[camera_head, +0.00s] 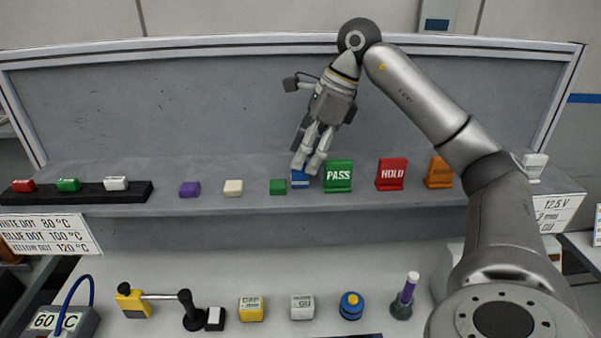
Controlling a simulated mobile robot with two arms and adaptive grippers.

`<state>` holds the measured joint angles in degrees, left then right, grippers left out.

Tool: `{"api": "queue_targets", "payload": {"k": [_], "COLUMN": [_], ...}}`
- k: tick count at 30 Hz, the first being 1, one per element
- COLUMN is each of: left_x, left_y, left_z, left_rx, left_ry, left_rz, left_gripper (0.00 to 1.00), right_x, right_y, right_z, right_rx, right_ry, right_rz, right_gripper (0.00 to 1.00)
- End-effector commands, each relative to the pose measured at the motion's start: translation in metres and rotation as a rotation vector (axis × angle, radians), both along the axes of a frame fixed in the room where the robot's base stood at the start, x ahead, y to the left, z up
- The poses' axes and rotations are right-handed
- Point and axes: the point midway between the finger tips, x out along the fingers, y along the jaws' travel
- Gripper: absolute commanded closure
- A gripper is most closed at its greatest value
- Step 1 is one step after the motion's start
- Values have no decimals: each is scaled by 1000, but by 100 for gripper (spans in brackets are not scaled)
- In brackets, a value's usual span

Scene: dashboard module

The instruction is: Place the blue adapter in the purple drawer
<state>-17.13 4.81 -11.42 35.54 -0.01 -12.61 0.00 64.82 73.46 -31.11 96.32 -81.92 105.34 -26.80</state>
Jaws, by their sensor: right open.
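My right gripper (308,169) points down over the shelf, open, with its fingertips in front of a small blue block (300,180). The fingers partly hide this block, and I cannot tell whether they touch it. I cannot tell which of the two is the blue adapter. A small purple block (190,189) sits on the shelf to the left; no open purple drawer is clear in view. My left gripper is not in view.
Green PASS (338,176), red HOLD (391,174) and orange (439,173) signs stand right of the gripper. White (233,188) and green (278,187) blocks sit left of it. A black rack (88,194) lies at far left. The lower bench holds a lever fixture (192,311).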

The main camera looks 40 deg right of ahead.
Motion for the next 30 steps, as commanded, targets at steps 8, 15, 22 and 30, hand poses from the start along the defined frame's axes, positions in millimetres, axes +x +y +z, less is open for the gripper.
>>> {"api": "queue_targets", "payload": {"k": [8,15,22,30], "left_x": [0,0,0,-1], "left_y": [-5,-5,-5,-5], "left_z": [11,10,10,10], "left_rx": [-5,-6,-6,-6], "left_ry": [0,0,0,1], "left_rz": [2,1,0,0], "left_gripper": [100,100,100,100], "right_x": [6,8,8,8], "right_y": [7,8,8,8], "right_z": [-31,-34,-34,-34], "right_rx": [-2,0,0,0], "right_ry": [3,0,0,0], "right_rz": [0,0,0,0], "right_gripper": [51,51,77,100]}}
